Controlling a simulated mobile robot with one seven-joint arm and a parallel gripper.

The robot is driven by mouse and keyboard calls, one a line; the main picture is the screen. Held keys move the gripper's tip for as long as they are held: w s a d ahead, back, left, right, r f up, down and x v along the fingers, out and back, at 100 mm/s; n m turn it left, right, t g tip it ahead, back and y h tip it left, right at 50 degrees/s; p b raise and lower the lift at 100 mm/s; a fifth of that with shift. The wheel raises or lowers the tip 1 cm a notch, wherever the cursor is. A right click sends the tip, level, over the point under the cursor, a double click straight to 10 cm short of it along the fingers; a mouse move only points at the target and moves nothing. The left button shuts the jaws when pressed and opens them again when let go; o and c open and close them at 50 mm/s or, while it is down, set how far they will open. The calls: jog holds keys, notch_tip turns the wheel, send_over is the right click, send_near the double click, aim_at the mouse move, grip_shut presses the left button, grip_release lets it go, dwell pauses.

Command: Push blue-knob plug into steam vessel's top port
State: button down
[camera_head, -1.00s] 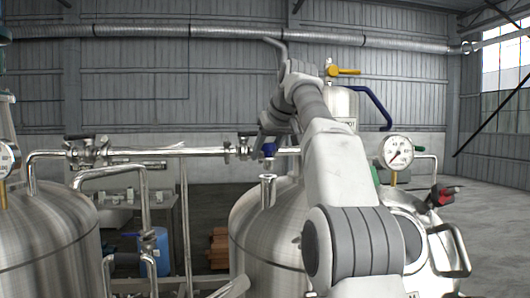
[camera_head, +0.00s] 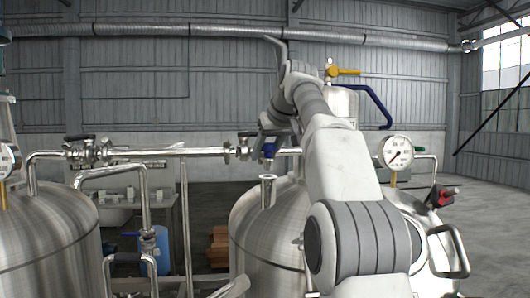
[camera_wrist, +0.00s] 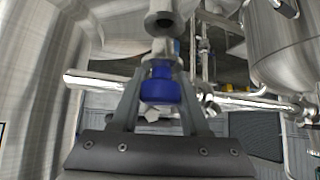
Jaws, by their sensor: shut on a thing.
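The plug with the blue knob (camera_wrist: 160,88) is held between the two fingers of my gripper (camera_wrist: 160,76). The blue knob (camera_head: 269,151) also shows in the head view, just below my gripper (camera_head: 268,140). The steam vessel (camera_head: 262,232) is a brushed steel tank, partly hidden by my arm. Its top port (camera_head: 268,179), a short upright flanged pipe, stands below the knob with a small gap in the picture. A round flanged opening, probably this port (camera_wrist: 163,22), shows ahead of the fingers in the wrist view. The plug's lower end is unclear.
A pressure gauge (camera_head: 396,152) and a red-handled valve (camera_head: 442,196) stand at right. A horizontal steel pipe (camera_head: 180,152) runs behind the port. Another steel tank (camera_head: 42,240) is at left, with a bent pipe (camera_head: 112,172) beside it.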

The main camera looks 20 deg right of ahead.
aim_at(265, 167)
jog(key=shift+f+b, duration=1.8)
jog(key=shift+f, duration=0.3)
jog(key=shift+c, duration=1.6)
grip_release()
jog(key=p+v, duration=0.3)
jog(key=v, duration=1.4)
jog(key=shift+r, duration=0.2)
jog(key=shift+s, duration=0.1)
